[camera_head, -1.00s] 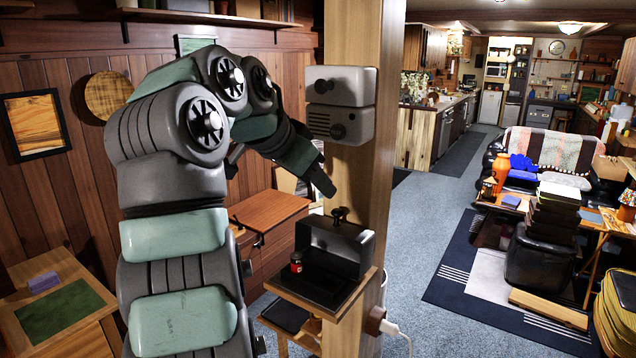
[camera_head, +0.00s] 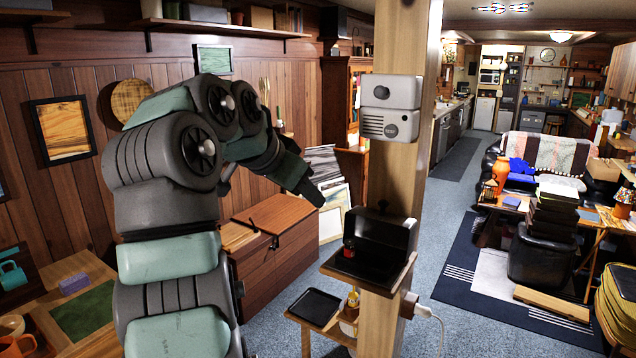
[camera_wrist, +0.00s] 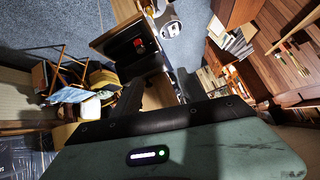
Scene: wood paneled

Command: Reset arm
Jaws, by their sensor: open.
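My gripper (camera_head: 308,190) is at the end of my bent arm in the head view, angled down and to the right, left of the wooden post (camera_head: 398,190). In the wrist view my gripper (camera_wrist: 158,92) shows two dark fingers spread apart, with nothing held between them. An open black box (camera_head: 378,250) rests on a small shelf fixed to the post. A small red-and-dark jar (camera_head: 349,248) is in it at the left end. The box also shows in the wrist view (camera_wrist: 122,52), beyond the fingers. My gripper looks apart from the box.
A white-grey device (camera_head: 391,107) is mounted on the post above the shelf. A wooden chest (camera_head: 275,245) stands behind my arm. A table with a green mat (camera_head: 88,312) is at lower left. Open carpet (camera_head: 455,215) lies right of the post.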

